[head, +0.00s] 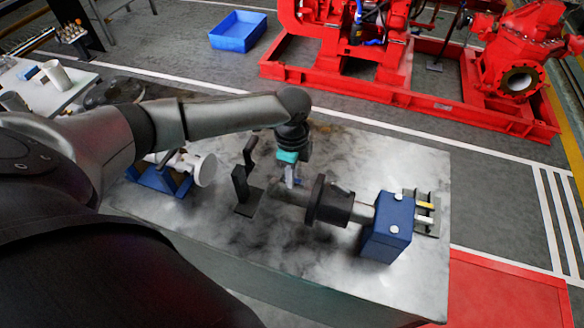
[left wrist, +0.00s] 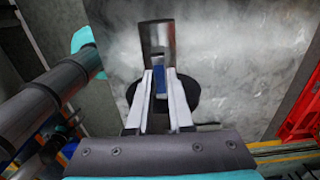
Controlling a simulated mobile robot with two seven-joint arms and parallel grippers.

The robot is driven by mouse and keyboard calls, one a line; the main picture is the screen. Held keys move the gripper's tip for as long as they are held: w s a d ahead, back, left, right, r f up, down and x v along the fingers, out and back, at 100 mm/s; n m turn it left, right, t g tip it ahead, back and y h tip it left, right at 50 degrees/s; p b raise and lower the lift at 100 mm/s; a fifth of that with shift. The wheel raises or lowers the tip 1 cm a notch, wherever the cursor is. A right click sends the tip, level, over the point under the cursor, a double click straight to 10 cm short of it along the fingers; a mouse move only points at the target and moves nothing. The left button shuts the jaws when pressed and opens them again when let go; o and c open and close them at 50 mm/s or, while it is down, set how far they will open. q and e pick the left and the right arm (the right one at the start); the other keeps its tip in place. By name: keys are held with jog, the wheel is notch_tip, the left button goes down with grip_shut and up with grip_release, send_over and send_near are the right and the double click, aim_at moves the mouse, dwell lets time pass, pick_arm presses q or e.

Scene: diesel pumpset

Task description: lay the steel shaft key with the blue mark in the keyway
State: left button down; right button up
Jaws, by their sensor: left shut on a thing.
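My left gripper (head: 290,182) is over the left end of the steel shaft (head: 290,192) on the bench. In the left wrist view its two pale fingers (left wrist: 159,98) are shut on a small piece with a blue face, the steel shaft key (left wrist: 159,82). The shaft end (left wrist: 157,42) shows just beyond the fingertips, with a dark round hub behind them. I cannot tell whether the key touches the shaft. The keyway is not discernible. The shaft runs through a dark hub (head: 330,202) into a blue bearing block (head: 388,228). My right gripper is not in view.
A dark rack (head: 432,218) with yellow- and white-marked pieces stands right of the block. A black upright stand (head: 243,190) is close left of the gripper. A blue-based device (head: 160,180) stands farther left. The bench front (head: 300,245) is clear.

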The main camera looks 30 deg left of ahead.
pick_arm(q)
jog(key=shift+f, duration=0.45)
dwell(0.5)
jog(key=shift+p, duration=0.75)
dwell(1.0)
jog(key=shift+f, duration=0.85)
dwell(0.4)
jog(key=c, duration=0.7)
grip_release()
jog(key=shift+c, duration=0.2)
